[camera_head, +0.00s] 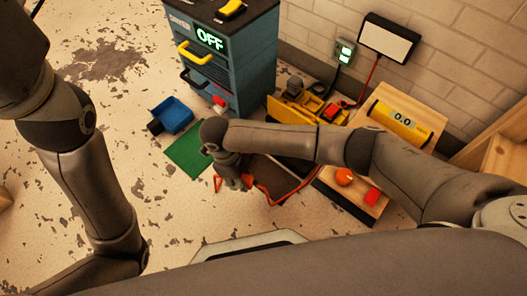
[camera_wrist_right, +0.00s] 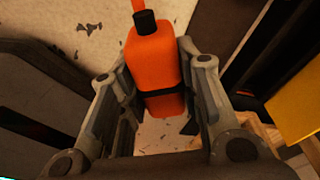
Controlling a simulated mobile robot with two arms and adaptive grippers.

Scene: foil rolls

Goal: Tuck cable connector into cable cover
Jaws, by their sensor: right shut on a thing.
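My right gripper (camera_head: 233,182) hangs at the middle of the head view, its fingers pointing down over the floor. In the right wrist view, its two fingers (camera_wrist_right: 160,112) are shut on an orange connector (camera_wrist_right: 158,70) with a black band and a black collar where the orange cable leaves it. The cable (camera_head: 262,190) also shows in the head view beside a dark flat thing (camera_head: 290,178), partly behind my right arm. I cannot tell for sure whether this dark thing is the cable cover. My left arm comes in at the left; its gripper is out of view.
A blue drawer cabinet (camera_head: 235,65) with an "OFF" sign stands at the back. A blue bin (camera_head: 173,115) and a green mat (camera_head: 187,150) lie on the floor. Floor left of the mat is clear.

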